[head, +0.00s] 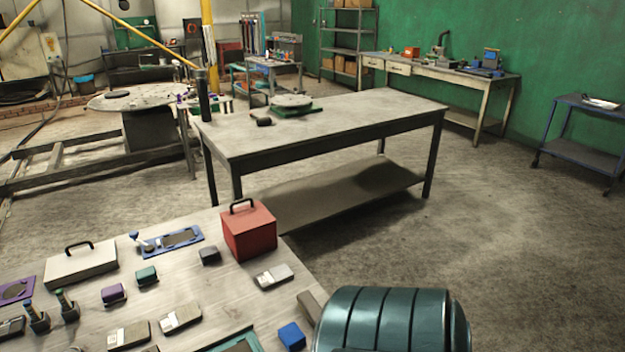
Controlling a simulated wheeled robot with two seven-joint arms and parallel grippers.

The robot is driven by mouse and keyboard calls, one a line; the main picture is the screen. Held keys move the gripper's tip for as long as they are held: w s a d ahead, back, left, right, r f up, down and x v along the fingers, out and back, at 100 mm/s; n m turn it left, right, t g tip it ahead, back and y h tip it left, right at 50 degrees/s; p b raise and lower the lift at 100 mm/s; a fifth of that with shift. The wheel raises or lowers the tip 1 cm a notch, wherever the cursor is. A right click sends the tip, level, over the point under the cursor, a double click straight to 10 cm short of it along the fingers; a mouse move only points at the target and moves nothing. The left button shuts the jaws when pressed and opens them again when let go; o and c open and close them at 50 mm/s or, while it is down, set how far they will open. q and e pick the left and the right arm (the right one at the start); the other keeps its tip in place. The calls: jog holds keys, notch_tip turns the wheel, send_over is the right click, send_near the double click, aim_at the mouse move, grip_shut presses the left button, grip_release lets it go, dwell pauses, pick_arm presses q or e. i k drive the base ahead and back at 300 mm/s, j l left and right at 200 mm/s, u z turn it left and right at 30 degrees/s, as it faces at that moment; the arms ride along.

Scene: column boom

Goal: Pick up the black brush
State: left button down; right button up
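I cannot make out a black brush for certain. A small black object (263,121) lies on the middle table (340,118), near its left end; it may be the brush, but it is too small to tell. A black upright cylinder (203,97) stands at that table's left corner. Several small dark items also lie on the near workbench (215,290), among them a dark block (209,256). Neither of my grippers is in view.
A red box (249,232) with a black handle stands at the workbench's far right corner. A pale handled case (81,265) is at its left. A ribbed teal drum-like object (385,322) fills the bottom right. Open floor (490,255) lies to the right.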

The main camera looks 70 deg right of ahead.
aim_at(311, 310)
jog(key=z, duration=2.2)
jog(key=u, duration=1.35)
jog(key=z, duration=1.35)
jog(key=l+u, duration=0.3)
jog(key=i+j, duration=0.05)
